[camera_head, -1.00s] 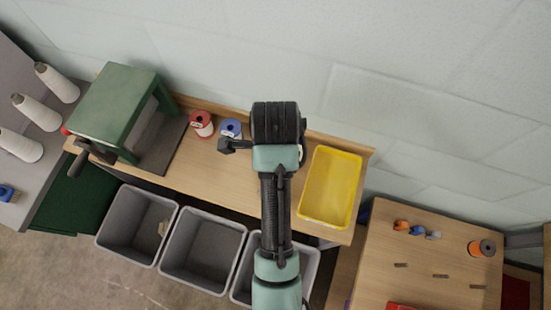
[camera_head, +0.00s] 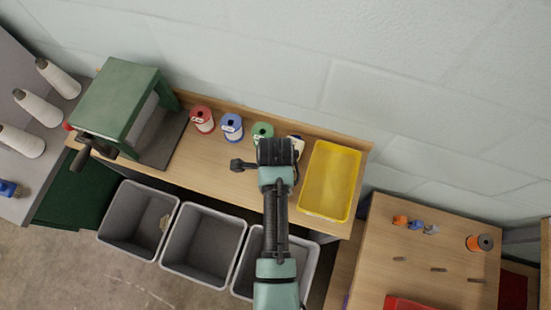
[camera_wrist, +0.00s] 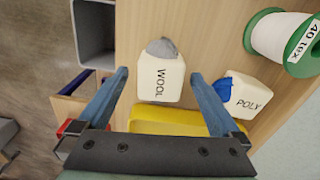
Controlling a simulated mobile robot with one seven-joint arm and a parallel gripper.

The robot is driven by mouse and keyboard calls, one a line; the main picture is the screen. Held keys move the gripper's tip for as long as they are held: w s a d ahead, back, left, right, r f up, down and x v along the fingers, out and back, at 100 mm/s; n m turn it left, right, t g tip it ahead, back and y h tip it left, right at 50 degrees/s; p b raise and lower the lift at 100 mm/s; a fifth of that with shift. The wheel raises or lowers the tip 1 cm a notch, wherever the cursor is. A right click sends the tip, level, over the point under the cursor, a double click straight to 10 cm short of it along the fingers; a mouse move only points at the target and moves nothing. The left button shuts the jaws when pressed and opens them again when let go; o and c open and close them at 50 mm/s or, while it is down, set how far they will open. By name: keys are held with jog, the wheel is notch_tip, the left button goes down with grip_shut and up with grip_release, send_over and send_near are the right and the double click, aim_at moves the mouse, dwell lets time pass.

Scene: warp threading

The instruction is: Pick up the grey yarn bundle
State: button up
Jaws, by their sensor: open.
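In the wrist view a grey lump, which looks like the grey yarn bundle (camera_wrist: 162,47), lies against the far end of a white block marked WOOL (camera_wrist: 160,80). My gripper (camera_wrist: 159,76) is open, its blue fingers spread to either side of the WOOL block in the picture. Nothing is held, and I cannot tell the height above the table. In the head view my arm hides the fingers and the WOOL block. A small grey item (camera_head: 432,230) also lies on the right-hand table there, beside a blue and an orange one.
A white block marked POLY (camera_wrist: 243,95) with a blue piece stands to the right. The yellow tray (camera_head: 331,181) is close by. Red (camera_head: 202,119), blue (camera_head: 232,127) and green (camera_head: 262,133) spools line the table's back. Grey bins (camera_head: 203,246) stand in front.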

jog(key=shift+f, duration=0.25)
jog(key=c, duration=1.4)
notch_tip(320, 180, up, 10)
jog(key=shift+r+b, duration=0.1)
jog(key=shift+b, duration=0.35)
